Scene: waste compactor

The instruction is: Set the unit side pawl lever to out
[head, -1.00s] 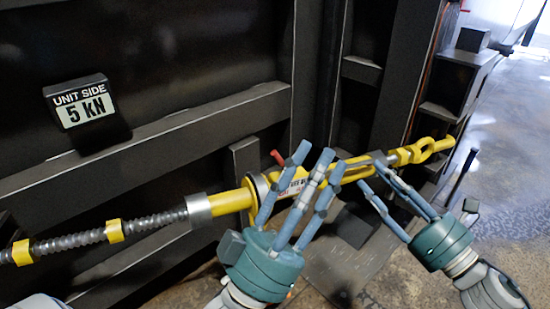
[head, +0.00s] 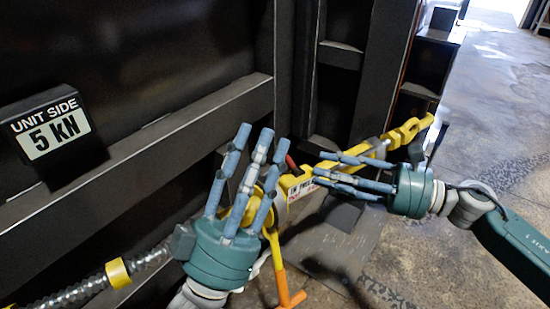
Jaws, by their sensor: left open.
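The unit side tensioner is a yellow ratchet body (head: 295,185) on a diagonal line, below and right of the black "UNIT SIDE 5 KN" display (head: 55,135). A small red lever (head: 292,163) sticks up at the body, between my two grippers; I cannot tell whether it is the pawl lever or which way it is set. An orange T-shaped handle (head: 282,275) hangs below the body. My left gripper (head: 253,160) is open, fingers up, in front of the body and hiding part of it. My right gripper (head: 319,170) points left beside the body; its grip is unclear.
A ribbed grey rod with a yellow band (head: 118,273) runs to the lower left. A yellow hook end (head: 408,132) is at the upper right. Dark steel wall beams (head: 150,145) stand behind. Open concrete floor (head: 490,110) lies to the right.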

